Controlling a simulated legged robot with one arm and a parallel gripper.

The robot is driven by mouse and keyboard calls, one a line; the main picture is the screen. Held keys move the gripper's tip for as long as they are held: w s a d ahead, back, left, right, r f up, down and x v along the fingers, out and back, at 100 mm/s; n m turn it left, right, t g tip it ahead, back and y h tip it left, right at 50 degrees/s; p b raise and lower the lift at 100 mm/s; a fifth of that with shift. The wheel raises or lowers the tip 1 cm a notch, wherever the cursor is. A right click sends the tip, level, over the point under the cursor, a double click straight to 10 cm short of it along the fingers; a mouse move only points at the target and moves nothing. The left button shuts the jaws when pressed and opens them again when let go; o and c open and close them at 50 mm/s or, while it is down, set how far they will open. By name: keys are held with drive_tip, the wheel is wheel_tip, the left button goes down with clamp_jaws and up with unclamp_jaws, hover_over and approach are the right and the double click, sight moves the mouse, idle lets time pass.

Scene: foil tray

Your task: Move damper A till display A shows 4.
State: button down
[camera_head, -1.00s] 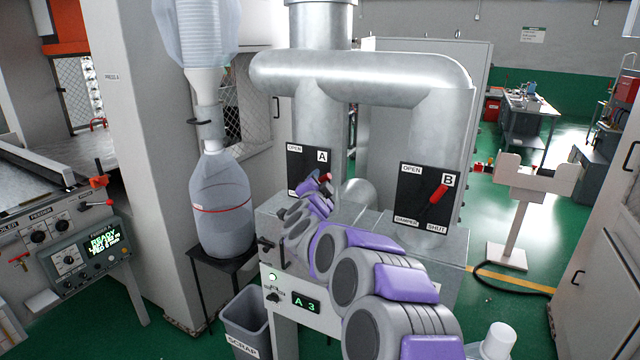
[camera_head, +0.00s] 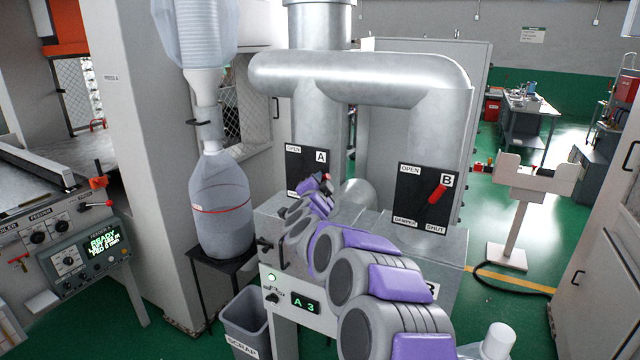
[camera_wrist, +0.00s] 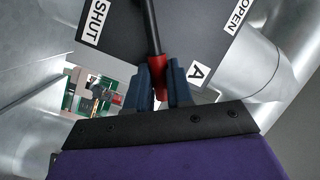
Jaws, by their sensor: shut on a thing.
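Damper A is a black plate (camera_head: 296,160) labelled A and OPEN on the left duct; my arm hides its lower part. In the wrist view its plate (camera_wrist: 120,30) carries SHUT, A and OPEN labels, and its lever is a dark rod with a red grip (camera_wrist: 158,72). My gripper (camera_wrist: 160,85) is shut on the red grip, blue fingers on either side. In the head view my gripper (camera_head: 323,182) is at the plate's lower right, small and partly hidden. Display A (camera_head: 306,303), on the grey cabinet front below, reads "A 3" in green.
Damper B (camera_head: 425,198), with a red lever, is on the right duct. A large horizontal pipe (camera_head: 360,75) joins the ducts above. A clear bottle (camera_head: 221,205) stands on a stand at left, with a scrap bin (camera_head: 248,322) below. My arm crosses in front of the cabinet.

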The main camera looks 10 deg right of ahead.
drive_tip(key=shift+r+p, duration=0.2)
drive_tip(key=shift+p, duration=0.25)
drive_tip(key=p, duration=0.2)
drive_tip(key=r+n+p, duration=0.1)
drive_tip(key=p, duration=0.3)
drive_tip(key=shift+w+a+r+n+g, duration=0.25)
drive_tip(key=shift+n+g, duration=0.05)
drive_tip(key=shift+f, duration=0.1)
drive_tip(key=c, duration=1)
unclamp_jaws()
drive_tip(key=shift+d+f, duration=0.15)
drive_tip(key=shift+d, duration=0.05)
drive_tip(key=shift+a, duration=0.15)
drive_tip(key=v, duration=1.7)
drive_tip(key=shift+s+f, duration=0.1)
